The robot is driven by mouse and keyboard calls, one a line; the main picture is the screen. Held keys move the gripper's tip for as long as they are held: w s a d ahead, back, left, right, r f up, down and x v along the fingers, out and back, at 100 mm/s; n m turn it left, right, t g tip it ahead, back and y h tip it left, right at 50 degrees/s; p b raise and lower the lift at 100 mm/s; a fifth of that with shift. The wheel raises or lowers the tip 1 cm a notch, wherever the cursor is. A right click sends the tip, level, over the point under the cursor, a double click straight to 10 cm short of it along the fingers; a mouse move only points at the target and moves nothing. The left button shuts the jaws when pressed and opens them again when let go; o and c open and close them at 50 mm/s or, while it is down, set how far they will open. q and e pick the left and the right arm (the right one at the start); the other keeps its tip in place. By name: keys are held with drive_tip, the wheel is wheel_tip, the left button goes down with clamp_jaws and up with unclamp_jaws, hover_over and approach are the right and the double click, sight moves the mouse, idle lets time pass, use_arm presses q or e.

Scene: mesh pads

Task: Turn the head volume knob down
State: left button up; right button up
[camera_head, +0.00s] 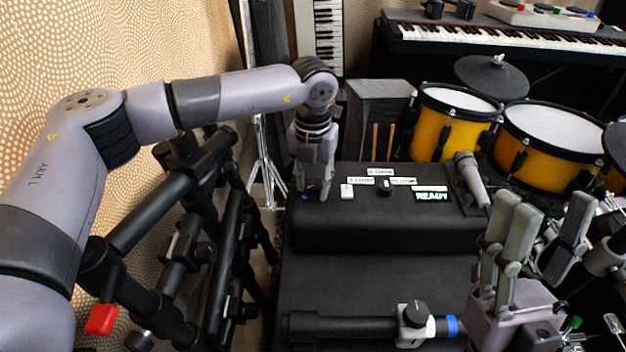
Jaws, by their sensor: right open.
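A black box unit (420,234) stands in the middle with small controls on its top. A small dark knob (385,186) sits there below white label strips (380,172), which are too small to read. I cannot tell for sure that it is the head volume knob. A white switch-like block (347,191) is left of it. My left gripper (314,192) points down over the box's left end, left of both controls. Its fingers are apart with nothing visible between them. My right gripper (545,212) is open and empty at the lower right, pointing up.
Yellow drums (455,125) and a keyboard (500,38) stand behind. Black stand tubes (205,250) are at left. A clamp (413,322) on a bar lies in front.

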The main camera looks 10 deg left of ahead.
sight(313, 186)
use_arm(q)
drive_tip(key=shift+o, duration=1.2)
wheel_tip(313, 186, up, 12)
